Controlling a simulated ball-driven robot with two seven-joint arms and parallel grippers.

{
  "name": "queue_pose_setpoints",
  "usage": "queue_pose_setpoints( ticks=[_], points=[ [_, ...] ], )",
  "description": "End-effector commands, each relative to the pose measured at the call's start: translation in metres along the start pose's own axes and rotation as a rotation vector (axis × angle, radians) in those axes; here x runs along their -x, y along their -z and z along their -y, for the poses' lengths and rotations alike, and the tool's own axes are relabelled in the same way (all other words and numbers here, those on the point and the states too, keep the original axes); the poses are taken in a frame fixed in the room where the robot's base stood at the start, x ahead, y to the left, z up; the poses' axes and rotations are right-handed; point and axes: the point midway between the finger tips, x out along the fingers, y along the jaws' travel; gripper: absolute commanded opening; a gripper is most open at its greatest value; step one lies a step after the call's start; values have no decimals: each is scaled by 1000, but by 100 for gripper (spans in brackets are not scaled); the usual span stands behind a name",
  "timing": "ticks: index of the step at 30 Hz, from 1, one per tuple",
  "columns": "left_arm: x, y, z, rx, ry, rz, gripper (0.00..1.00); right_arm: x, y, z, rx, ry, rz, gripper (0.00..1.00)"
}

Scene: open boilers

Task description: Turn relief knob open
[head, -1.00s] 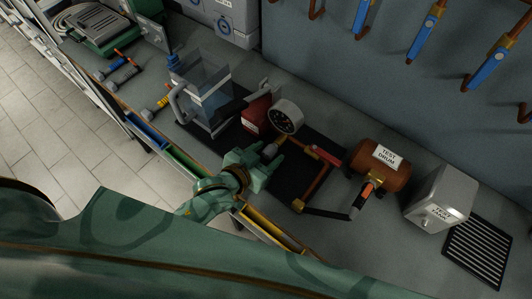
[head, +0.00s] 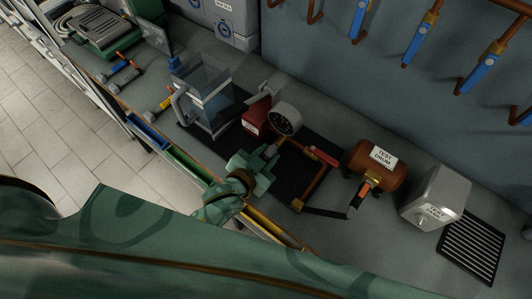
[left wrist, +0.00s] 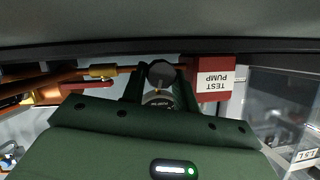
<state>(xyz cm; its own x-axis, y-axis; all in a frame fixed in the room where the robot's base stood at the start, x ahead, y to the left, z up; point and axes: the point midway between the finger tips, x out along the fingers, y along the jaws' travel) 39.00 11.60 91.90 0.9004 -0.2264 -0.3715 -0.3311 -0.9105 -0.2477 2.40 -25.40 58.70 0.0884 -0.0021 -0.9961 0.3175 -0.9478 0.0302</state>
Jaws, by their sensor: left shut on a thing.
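The relief knob (left wrist: 162,73) is a dark grey round knob, seen between my fingers in the left wrist view. My left gripper (left wrist: 160,84) is shut on it. In the head view my green left gripper (head: 266,158) is at the pump rig, just below the round gauge (head: 286,119), and hides most of the knob. The red test pump (head: 256,119) stands just behind it; its label reads upside down in the left wrist view (left wrist: 215,80). I cannot read the knob's turn angle. My right gripper is not in view.
A clear water tank (head: 207,95) stands left of the pump. A red-handled valve (head: 324,156) on copper pipe, the brown test drum (head: 366,166) and the grey test tank (head: 436,196) are to the right. Coloured bins (head: 262,226) line the bench's front edge.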

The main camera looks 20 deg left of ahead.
Motion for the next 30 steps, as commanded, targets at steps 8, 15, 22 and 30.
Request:
queue_pose_setpoints(
  ticks=[8, 15, 22, 30],
  points=[
    [0, 0, 0, 2, -1, -1, 51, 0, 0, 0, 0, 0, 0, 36],
    [0, 0, 0, 2, -1, -1, 51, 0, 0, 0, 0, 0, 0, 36],
    [17, 0, 0, 3, -1, 1, 51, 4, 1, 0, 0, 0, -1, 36],
    [88, 1, 0, 2, -2, 3, 51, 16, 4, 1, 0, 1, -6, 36]
  ],
)
